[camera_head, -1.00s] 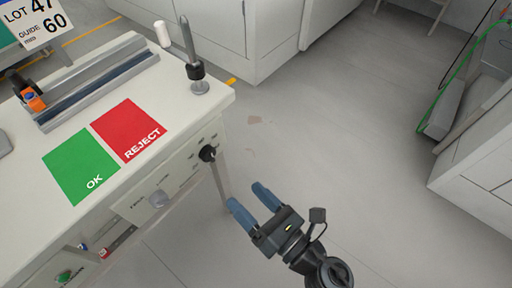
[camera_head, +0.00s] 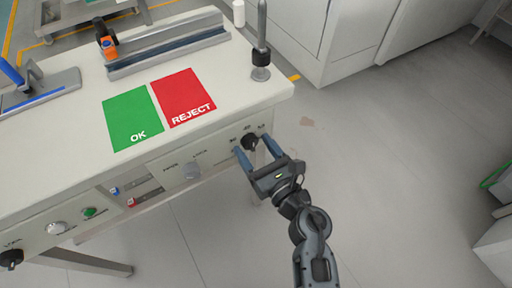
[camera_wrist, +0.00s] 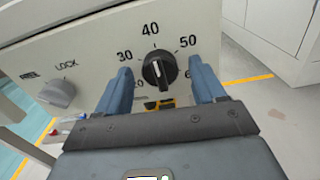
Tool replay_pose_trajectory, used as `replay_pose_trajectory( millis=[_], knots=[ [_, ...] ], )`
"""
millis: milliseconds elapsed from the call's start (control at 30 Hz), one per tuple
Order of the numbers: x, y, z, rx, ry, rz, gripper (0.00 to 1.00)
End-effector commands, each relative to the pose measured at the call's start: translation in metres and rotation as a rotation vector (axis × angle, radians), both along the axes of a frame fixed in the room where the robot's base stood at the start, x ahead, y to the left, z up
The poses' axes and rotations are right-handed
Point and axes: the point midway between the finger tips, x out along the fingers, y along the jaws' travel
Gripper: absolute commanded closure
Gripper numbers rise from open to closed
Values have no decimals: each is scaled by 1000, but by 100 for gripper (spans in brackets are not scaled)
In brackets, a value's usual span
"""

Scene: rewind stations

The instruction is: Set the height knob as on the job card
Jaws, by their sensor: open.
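The black knob (camera_head: 249,141) sits on the front panel of the bench near its right end. In the wrist view the knob (camera_wrist: 159,69) is ringed by printed numbers 30, 40 and 50, with a 60 partly covered at the right. A pale mark shows on its face; I cannot tell exactly which number it points to. My gripper (camera_head: 254,147) is open in front of the panel. In the wrist view its blue fingers (camera_wrist: 161,82) stand left and right of the knob, with gaps on both sides. The job card is out of view now.
A grey LOCK knob (camera_head: 191,171) is left of the black knob on the same panel. Green OK (camera_head: 132,115) and red REJECT (camera_head: 183,94) mats lie on the bench top. A metal post (camera_head: 261,62) stands at the right corner.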

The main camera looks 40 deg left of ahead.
Motion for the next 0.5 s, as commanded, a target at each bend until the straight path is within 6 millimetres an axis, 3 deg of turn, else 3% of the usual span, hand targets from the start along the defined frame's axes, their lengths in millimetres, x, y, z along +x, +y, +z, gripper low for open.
replay_pose_trajectory(
  millis=[267,500],
  knots=[
    [1,2,0,0,1,-1,31],
    [1,1,0,0,1,-1,53]
  ],
)
